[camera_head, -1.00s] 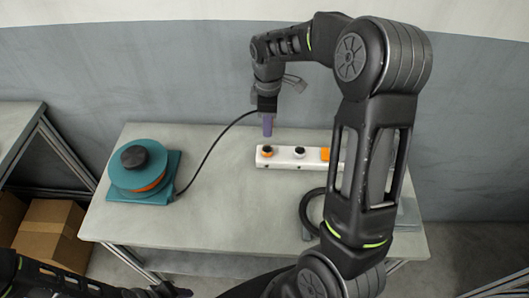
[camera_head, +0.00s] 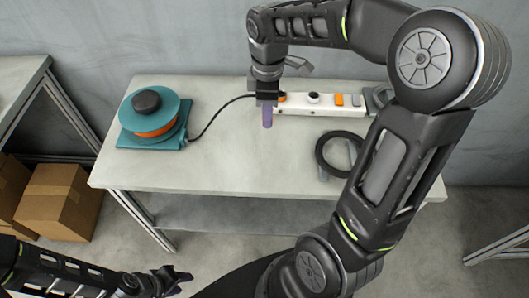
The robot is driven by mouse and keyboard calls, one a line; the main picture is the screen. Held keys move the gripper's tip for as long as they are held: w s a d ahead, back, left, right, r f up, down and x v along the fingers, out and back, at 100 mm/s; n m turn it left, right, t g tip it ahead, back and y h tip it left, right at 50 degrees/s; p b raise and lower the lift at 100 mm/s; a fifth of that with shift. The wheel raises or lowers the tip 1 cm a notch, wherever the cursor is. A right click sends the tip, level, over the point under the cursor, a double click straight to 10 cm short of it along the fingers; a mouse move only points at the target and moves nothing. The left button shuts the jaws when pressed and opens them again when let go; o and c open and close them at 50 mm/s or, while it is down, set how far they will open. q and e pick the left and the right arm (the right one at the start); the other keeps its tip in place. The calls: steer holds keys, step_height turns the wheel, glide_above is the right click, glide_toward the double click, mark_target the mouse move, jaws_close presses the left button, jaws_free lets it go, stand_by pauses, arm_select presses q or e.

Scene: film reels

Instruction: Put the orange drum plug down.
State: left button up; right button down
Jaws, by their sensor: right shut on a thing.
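My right gripper (camera_head: 267,116) is shut, with its purple fingers pointing down just in front of the power strip's left end. The black cable from the teal drum reel (camera_head: 176,106) runs up to this gripper. The plug at the cable's end is hidden by the gripper, so its orange colour does not show. The white power strip (camera_head: 298,106) lies at the back of the grey table (camera_head: 225,170). An orange part (camera_head: 281,97) shows at its left socket, partly behind the gripper. My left gripper (camera_head: 180,282) is low in front of the table, apparently open and empty.
A black ring (camera_head: 321,156) stands on the table's right part, partly behind my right arm. An orange switch (camera_head: 339,100) is on the strip. The table's middle and front left are clear. Cardboard boxes (camera_head: 55,205) sit at the lower left.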

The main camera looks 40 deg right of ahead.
steer(key=shift+f, duration=3.1)
steer(key=shift+f, duration=1.9)
steer(key=shift+f, duration=0.15)
steer(key=c, duration=1.2)
jaws_free()
steer(key=shift+o, duration=0.2)
step_height(320, 180, up, 12)
steer(key=shift+r, duration=0.2)
